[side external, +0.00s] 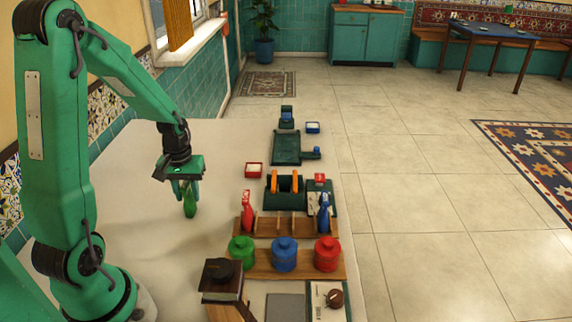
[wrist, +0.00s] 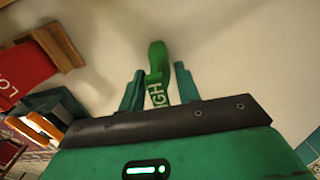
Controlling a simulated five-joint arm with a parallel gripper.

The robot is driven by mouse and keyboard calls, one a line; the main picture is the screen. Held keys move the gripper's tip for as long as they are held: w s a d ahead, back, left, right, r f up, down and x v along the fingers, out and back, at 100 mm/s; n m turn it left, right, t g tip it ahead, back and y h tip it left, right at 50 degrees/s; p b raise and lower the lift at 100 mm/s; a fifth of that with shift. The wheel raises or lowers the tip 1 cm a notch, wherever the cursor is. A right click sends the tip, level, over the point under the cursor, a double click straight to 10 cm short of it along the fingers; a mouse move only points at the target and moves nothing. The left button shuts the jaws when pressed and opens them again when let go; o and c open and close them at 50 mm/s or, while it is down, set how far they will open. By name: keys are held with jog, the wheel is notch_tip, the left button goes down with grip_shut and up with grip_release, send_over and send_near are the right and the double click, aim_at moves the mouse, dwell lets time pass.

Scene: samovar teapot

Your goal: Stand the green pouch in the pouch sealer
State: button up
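The green pouch (side external: 190,203) is below my gripper (side external: 184,187) in the side view, on the left part of the pale table. In the wrist view the pouch (wrist: 158,72) shows white letters and lies between the two teal fingers of my gripper (wrist: 158,82). The fingers stand apart, with a narrow gap visible on each side of the pouch, so the gripper looks open around it. I cannot tell whether the pouch touches the table. A dark green device with two orange uprights (side external: 284,183), possibly the pouch sealer, stands to the right.
A wooden rack holds a red item (side external: 247,212) and a blue item (side external: 323,213). In front are green (side external: 241,251), blue (side external: 285,254) and red (side external: 327,254) canisters. A small red tray (side external: 254,170) sits behind the rack. The table around my gripper is clear.

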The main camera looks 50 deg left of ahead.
aim_at(186, 184)
grip_shut()
jog(key=shift+r, duration=0.2)
jog(key=shift+r, duration=0.55)
notch_tip(186, 184, up, 3)
jog(key=shift+d, duration=0.15)
jog(key=d+r, duration=0.6)
jog(key=d, duration=0.5)
jog(key=shift+d+r, duration=0.2)
jog(key=shift+r, duration=0.1)
jog(key=shift+w, duration=0.1)
